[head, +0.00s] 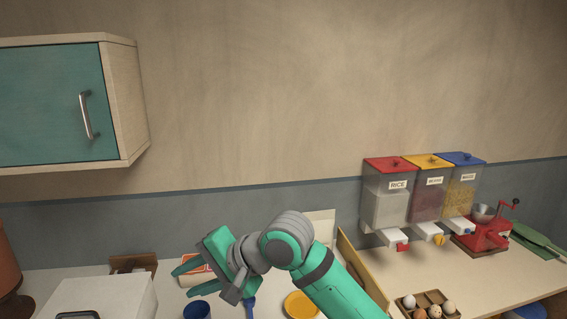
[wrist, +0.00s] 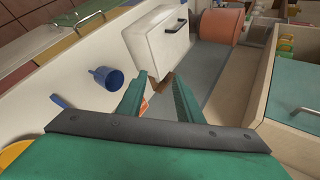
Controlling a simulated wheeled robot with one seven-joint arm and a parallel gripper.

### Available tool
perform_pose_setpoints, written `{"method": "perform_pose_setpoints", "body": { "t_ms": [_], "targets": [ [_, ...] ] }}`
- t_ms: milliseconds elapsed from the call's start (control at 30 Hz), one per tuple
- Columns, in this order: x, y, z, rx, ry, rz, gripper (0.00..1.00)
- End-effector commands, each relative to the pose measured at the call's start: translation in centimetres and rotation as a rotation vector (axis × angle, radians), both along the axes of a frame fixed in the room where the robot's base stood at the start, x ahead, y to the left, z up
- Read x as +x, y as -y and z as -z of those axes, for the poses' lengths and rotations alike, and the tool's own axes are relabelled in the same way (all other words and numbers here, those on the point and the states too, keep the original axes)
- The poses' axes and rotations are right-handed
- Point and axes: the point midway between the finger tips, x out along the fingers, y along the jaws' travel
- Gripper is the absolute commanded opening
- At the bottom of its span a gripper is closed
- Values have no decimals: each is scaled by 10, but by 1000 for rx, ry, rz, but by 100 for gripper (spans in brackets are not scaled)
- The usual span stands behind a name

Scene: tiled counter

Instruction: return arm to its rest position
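My gripper (head: 178,275) is at the end of my green arm, bent over the counter and pointing left. In the wrist view its two green fingers (wrist: 158,80) stand apart, with nothing visibly clamped between them. Part of a small orange and white item shows behind the fingers, mostly hidden. A blue cup (head: 196,310) is below the gripper in the head view and shows left of the fingers in the wrist view (wrist: 110,78). A yellow round dish (head: 302,305) is on the counter beside my forearm.
A white lidded box (head: 100,296) stands at the left, near a terracotta pot (head: 8,262). A teal-door cabinet (head: 55,105) hangs upper left. Rice and other dispensers (head: 388,205), a red grinder (head: 480,236) and an egg tray (head: 428,305) are right. Space above the arm is clear.

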Motion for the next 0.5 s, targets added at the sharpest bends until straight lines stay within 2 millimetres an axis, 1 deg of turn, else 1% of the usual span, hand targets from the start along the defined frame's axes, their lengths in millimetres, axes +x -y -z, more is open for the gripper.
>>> {"method": "perform_pose_setpoints", "body": {
  "t_ms": [33, 200, 333, 500],
  "targets": [
    [1, -9, 1, 57, 25, -8, 33],
    [11, -30, -2, 225, 133, -4, 33],
    [18, -39, -2, 338, 212, 25, 33],
    [27, -42, 3, 462, 311, 91, 33]
  ]
}}
